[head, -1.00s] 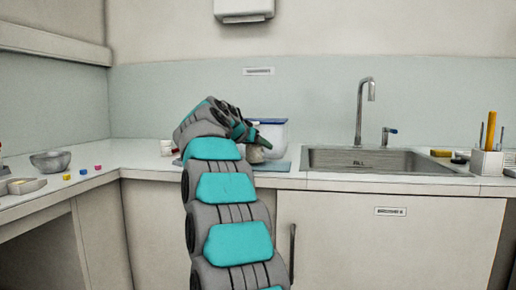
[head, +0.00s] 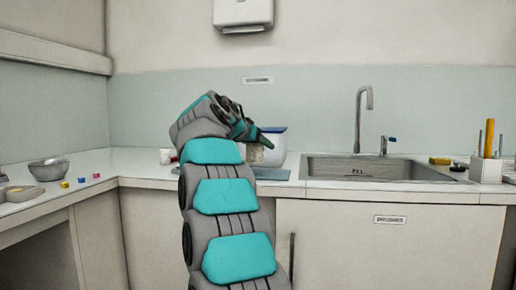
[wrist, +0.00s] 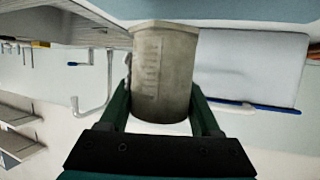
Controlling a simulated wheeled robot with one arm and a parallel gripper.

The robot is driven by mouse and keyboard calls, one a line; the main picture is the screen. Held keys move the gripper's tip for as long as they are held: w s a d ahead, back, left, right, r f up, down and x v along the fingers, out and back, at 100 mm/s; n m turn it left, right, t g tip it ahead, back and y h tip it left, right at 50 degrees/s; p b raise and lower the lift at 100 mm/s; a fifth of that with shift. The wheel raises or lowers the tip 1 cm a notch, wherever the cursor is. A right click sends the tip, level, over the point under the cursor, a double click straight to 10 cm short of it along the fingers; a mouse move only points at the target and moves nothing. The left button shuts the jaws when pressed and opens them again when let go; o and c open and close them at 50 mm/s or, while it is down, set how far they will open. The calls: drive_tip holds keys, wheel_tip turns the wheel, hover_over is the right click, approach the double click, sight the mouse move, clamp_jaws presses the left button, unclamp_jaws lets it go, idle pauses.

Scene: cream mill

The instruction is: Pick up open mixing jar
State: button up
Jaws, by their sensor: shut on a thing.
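The mixing jar (wrist: 163,75) is a grey-beige cylinder with faint marks up its side. It sits between the two green fingers of my gripper (wrist: 163,100) in the wrist view, and the fingers are shut on it. In the head view the jar (head: 254,155) shows small below my gripper (head: 262,143), partly hidden by the fingers and arm. It looks close above the blue-grey mat (head: 272,174); I cannot tell whether its base is clear of it. The jar's opening is not visible.
A white container with a blue rim (head: 278,150) stands just behind the jar. To the right are the sink (head: 385,168) and tap (head: 358,118), then a white holder with tools (head: 487,169). A metal bowl (head: 48,170) and small coloured cubes (head: 81,180) are at left.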

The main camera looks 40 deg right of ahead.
drive_tip(key=s+a+b, duration=0.1)
drive_tip(key=s+a, duration=0.1)
drive_tip(key=s, duration=0.4)
drive_tip(key=s+a+r+b, duration=0.1)
drive_tip(key=s+a, duration=0.2)
drive_tip(key=s, duration=0.3)
drive_tip(key=shift+a, duration=0.25)
drive_tip(key=shift+r, duration=0.1)
idle(0.4)
